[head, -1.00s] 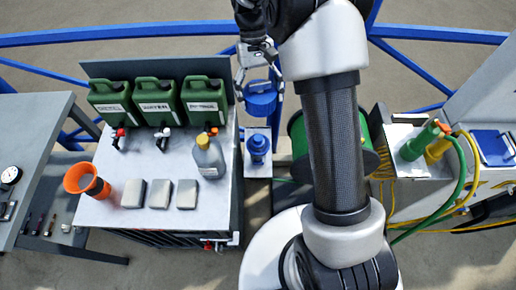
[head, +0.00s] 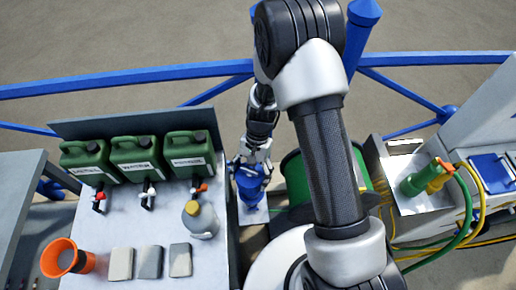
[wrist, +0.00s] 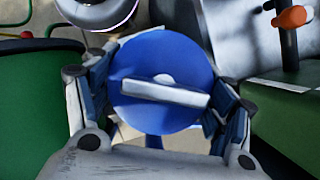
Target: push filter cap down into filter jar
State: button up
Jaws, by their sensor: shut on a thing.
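The filter cap is a round blue disc with a pale raised bar across its top. It fills the middle of the wrist view (wrist: 165,115) and also shows in the head view (head: 249,187). My gripper (head: 250,170) is shut on it, with a finger at each side of the disc in the wrist view. In the head view the cap is at the filter jar's place above the pale plate (head: 256,215). The blue jar is mostly hidden beneath the cap and gripper, so I cannot tell how deep the cap sits in it.
A bench (head: 115,215) on the left carries green canisters (head: 137,157), a grey bottle (head: 200,220), an orange cup (head: 68,258) and grey blocks (head: 150,262). A green reel (head: 295,180) stands close on the right. Blue rails (head: 130,78) run behind.

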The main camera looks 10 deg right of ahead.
jog(key=shift+s+f+m, duration=0.15)
jog(key=shift+f+m, duration=0.15)
jog(key=shift+f, duration=0.25)
jog(key=shift+s+f+b, duration=0.1)
jog(key=shift+f+b, duration=0.5)
jog(key=shift+b, duration=0.05)
jog(key=shift+f+b, duration=1.6)
jog(key=shift+f, duration=0.5)
jog(key=shift+f+b, duration=0.4)
jog(key=shift+f, duration=0.2)
jog(key=o, duration=0.9)
jog(key=shift+r, duration=0.1)
jog(key=shift+p+v, duration=3.8)
jog(key=shift+v, duration=1.7)
jog(key=shift+d, duration=0.1)
